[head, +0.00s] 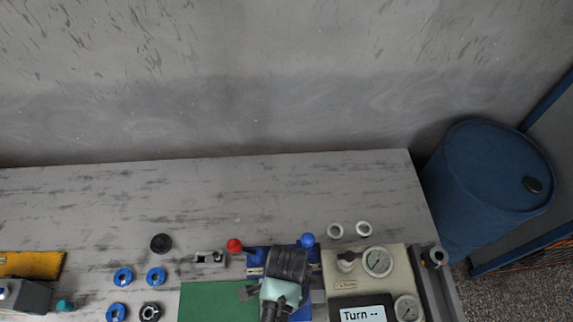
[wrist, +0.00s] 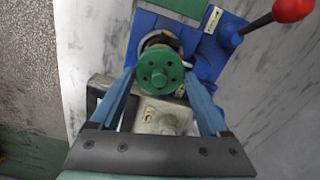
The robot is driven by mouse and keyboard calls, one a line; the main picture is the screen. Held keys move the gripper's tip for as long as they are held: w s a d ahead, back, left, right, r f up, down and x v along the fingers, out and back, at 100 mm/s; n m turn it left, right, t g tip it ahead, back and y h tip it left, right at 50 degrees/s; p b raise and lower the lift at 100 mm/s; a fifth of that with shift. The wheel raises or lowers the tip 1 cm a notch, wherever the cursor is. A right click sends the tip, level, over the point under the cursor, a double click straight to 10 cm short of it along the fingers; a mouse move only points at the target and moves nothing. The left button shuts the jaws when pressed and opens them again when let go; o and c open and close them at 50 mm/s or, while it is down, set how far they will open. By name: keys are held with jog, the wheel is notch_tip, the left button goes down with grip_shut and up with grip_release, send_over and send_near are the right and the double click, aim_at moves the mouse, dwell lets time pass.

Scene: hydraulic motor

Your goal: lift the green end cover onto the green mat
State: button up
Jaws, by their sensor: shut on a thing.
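The green end cover (wrist: 160,72) is a round disc with several small holes, seen in the wrist view. My gripper (wrist: 160,84) has its two blue fingers on either side of the cover and is shut on it. The cover is in front of a round opening in a blue fixture (wrist: 205,62); I cannot tell whether they touch. In the head view my arm hides the cover and part of the blue fixture (head: 256,256). The green mat (head: 212,300) lies flat just left of my arm.
A red-knobbed lever (wrist: 292,8) rises from the fixture. A gauge panel (head: 350,285) stands right of my arm. The bench's back strip is mostly clear.

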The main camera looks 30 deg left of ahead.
jog(key=shift+r, duration=0.15)
notch_tip(320, 180, up, 10)
jog(key=b, duration=0.1)
jog(key=shift+r, duration=0.15)
dwell(0.5)
jog(key=shift+r+p, duration=0.45)
jog(key=shift+p, duration=0.5)
jog(key=shift+r, duration=0.1)
